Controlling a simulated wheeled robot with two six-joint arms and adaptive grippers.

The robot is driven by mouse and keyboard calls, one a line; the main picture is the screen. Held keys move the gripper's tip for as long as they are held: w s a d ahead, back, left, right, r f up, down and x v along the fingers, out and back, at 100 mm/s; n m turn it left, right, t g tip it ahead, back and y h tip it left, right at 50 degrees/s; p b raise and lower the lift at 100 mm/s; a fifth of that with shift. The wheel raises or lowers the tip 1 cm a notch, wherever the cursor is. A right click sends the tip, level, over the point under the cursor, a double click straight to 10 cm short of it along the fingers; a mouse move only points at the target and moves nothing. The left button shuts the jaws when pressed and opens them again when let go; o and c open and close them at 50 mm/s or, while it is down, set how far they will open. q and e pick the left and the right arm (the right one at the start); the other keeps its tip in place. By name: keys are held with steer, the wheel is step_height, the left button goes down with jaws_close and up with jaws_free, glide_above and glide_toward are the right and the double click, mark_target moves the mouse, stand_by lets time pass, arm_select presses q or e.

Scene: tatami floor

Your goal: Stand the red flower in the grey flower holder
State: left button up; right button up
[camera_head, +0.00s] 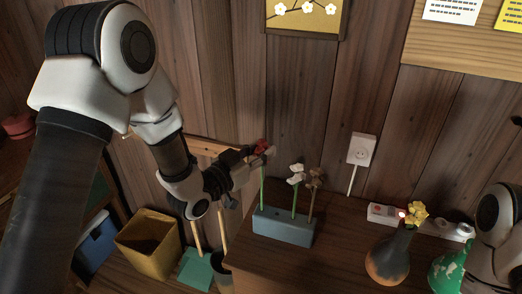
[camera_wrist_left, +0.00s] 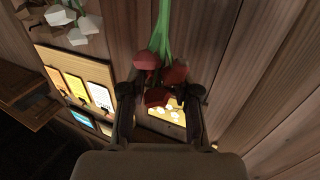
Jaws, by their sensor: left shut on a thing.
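The red flower (camera_head: 261,145) is in the jaws of my left gripper (camera_head: 257,161), which is shut on it near the bloom. Its green stem (camera_head: 262,186) hangs down, close to upright, to the left end of the grey flower holder (camera_head: 284,228). The stem's lower end meets the holder's top there; I cannot tell how deep it sits. A white flower (camera_head: 296,173) and a brown flower (camera_head: 314,178) stand in the same holder to the right. In the left wrist view the red petals (camera_wrist_left: 160,78) show between the fingers (camera_wrist_left: 160,108). My right gripper is out of view.
The holder stands on a dark wooden cabinet top (camera_head: 330,265) against a plank wall. A yellow bin (camera_head: 148,245) stands lower left.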

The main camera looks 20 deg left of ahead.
arm_select(q)
steer(key=shift+f+b, duration=1.85)
steer(key=shift+f, duration=0.55)
steer(key=o, duration=0.9)
steer(key=v, duration=0.7)
steer(key=shift+s, duration=0.25)
steer(key=shift+a, duration=0.1)
